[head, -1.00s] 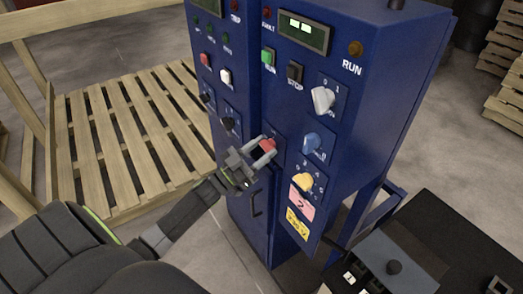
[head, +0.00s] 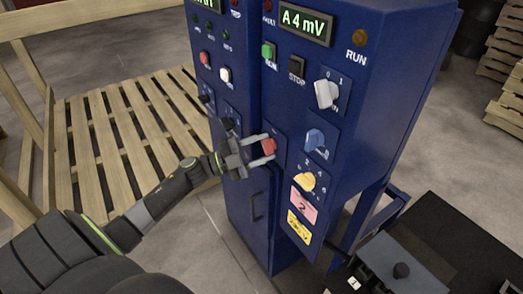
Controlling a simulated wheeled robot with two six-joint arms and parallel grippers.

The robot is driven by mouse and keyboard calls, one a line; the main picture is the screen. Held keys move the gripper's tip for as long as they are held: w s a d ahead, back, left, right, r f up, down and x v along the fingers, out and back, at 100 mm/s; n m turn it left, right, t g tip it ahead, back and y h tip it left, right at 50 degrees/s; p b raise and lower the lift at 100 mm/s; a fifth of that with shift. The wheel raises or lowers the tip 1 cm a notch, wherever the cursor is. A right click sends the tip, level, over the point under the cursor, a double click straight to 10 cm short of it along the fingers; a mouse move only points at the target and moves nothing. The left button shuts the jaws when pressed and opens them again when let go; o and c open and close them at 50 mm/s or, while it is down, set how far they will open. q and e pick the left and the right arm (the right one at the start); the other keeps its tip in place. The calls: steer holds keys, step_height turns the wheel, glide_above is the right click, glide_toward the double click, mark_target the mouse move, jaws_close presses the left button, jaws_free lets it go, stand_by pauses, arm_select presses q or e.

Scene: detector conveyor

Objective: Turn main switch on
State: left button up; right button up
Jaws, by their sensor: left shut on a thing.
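The red main switch knob (head: 268,146) sits on the front of the blue control cabinet (head: 262,190), at mid height. My left gripper (head: 262,149) reaches in from the left and is shut on this knob, with one finger above it and one below. The fingers partly cover the knob and its plate, so its exact setting cannot be read. The cabinet's right display (head: 306,24) is lit and reads "A 4 mV". My right gripper is not in view.
A white knob (head: 326,94), a blue knob (head: 315,139) and a yellow knob (head: 304,181) stand right of the red one. Green (head: 268,52) and black (head: 297,67) buttons are above. A wooden pallet (head: 105,150) lies left. Dark equipment (head: 445,240) fills the lower right.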

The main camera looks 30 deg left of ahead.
arm_select(q)
steer(key=shift+m+g+y, duration=0.15)
steer(key=shift+m+g, duration=0.5)
steer(key=shift+m, duration=1.05)
steer(key=shift+m+g+y, duration=0.15)
steer(key=shift+m+g, duration=0.5)
steer(key=shift+m, duration=1.05)
steer(key=o, duration=1)
steer(key=shift+s+a, duration=0.1)
steer(key=shift+s+a, duration=0.2)
steer(key=b+v, duration=0.1)
steer(key=v, duration=1.5)
steer(key=shift+s+a+r, duration=0.1)
steer(key=shift+s+a, duration=0.15)
